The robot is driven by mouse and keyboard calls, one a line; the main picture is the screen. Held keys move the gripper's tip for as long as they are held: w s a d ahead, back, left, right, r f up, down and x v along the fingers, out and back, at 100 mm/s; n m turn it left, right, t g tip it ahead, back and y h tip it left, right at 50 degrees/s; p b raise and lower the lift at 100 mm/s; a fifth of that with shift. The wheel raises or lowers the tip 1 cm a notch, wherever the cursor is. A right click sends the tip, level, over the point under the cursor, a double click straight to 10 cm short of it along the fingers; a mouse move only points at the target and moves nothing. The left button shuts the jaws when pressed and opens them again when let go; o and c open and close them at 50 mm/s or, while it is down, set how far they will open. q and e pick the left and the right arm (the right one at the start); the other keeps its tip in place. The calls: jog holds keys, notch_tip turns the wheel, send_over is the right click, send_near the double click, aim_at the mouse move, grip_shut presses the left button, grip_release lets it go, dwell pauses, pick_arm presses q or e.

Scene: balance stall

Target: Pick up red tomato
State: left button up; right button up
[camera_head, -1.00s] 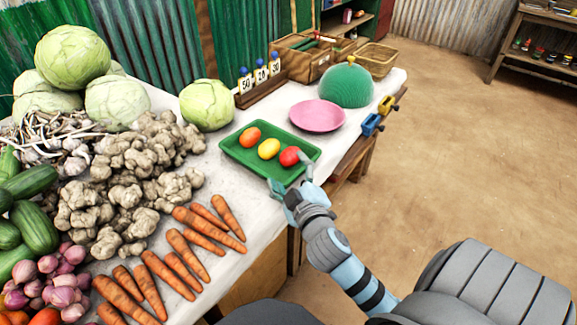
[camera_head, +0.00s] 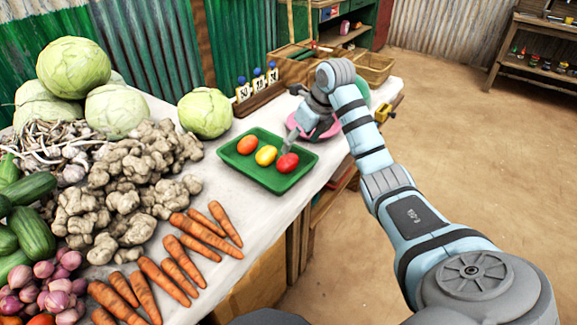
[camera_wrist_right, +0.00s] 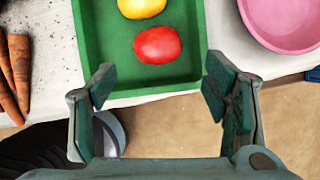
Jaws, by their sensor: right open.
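The red tomato (camera_head: 287,163) lies at the right end of a row of three tomatoes in the green tray (camera_head: 262,178), beside a yellow one (camera_head: 266,155) and an orange one (camera_head: 247,145). My right gripper (camera_head: 291,139) hangs above the tray's right side, pointing down, partly hidden by its own wrist. In the right wrist view, the red tomato (camera_wrist_right: 158,45) lies beyond the open, empty fingers (camera_wrist_right: 160,84), roughly centred between them and apart from them. My left gripper is not in view.
A pink plate (camera_head: 329,132) stands behind my right gripper, partly hidden. Carrots (camera_head: 182,262) and ginger (camera_head: 120,170) lie to the left. Bare white table (camera_head: 265,212) lies in front of the tray.

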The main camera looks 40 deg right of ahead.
aim_at(290, 159)
jog(key=b+x, duration=0.1)
jog(key=x, duration=0.4)
jog(key=shift+w+f, duration=0.1)
jog(key=shift+f, duration=0.2)
jog(key=x, duration=0.1)
jog(key=b+x, duration=0.1)
jog(key=x, duration=0.1)
jog(key=b+x, duration=0.1)
jog(key=shift+s+a+f, duration=0.2)
jog(key=shift+s+f, duration=0.1)
jog(key=shift+w+f, duration=0.15)
jog(key=shift+f, duration=0.1)
jog(key=shift+r, duration=0.1)
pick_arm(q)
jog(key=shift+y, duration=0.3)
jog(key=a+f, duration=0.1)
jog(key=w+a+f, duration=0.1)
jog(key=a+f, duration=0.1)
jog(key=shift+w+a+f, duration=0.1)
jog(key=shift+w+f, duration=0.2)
pick_arm(e)
jog(key=c, duration=1)
